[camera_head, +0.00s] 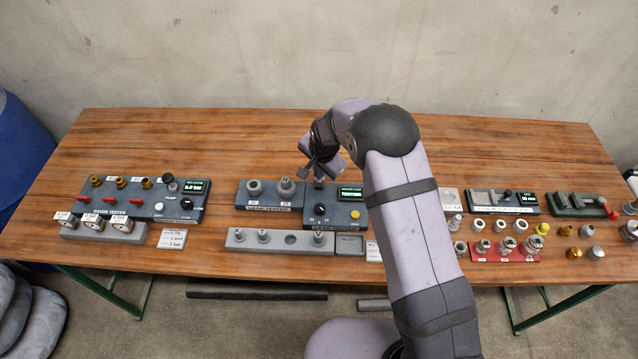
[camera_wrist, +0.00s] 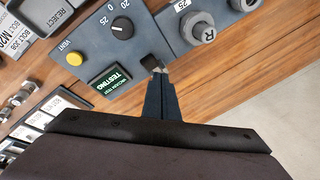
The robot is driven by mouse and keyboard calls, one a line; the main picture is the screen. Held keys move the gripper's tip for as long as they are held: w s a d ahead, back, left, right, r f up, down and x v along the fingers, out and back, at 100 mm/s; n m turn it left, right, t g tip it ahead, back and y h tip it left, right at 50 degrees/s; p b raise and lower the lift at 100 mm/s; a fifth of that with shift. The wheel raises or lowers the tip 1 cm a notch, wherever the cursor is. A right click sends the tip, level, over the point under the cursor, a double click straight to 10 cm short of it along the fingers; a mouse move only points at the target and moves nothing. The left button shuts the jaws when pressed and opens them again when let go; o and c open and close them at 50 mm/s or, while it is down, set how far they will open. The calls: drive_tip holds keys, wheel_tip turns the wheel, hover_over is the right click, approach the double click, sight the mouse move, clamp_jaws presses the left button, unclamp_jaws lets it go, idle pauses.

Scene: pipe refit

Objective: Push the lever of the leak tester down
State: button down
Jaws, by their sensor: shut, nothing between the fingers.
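The leak tester (camera_head: 335,213) is a blue-grey console near the middle of the bench, with a dial, a yellow VENT button and a small screen (camera_wrist: 110,80) that reads TESTING. Its lever (camera_wrist: 150,62) shows as a dark block at the console's edge in the wrist view. My gripper (camera_wrist: 161,72) is shut and empty. Its fingertips are right at the lever, seemingly touching it. In the head view my gripper (camera_head: 319,174) is over the back of the console and hides most of the lever, so the lever's height is unclear.
Two grey fittings sit on the blue block (camera_head: 262,207) left of the console. A grey rack (camera_head: 290,242) and a REJECT tray (camera_head: 349,243) lie in front. The gauge tester (camera_head: 150,203) stands at left, several fittings at right. Bare wood lies behind.

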drive_tip(key=shift+w+r, duration=0.1)
drive_tip(key=r, duration=0.1)
drive_tip(key=w+r+p, duration=0.1)
drive_tip(key=w+r, duration=0.1)
drive_tip(key=r, duration=0.1)
drive_tip(key=shift+w+r+p, duration=0.1)
drive_tip(key=shift+p, duration=0.3)
idle(1.0)
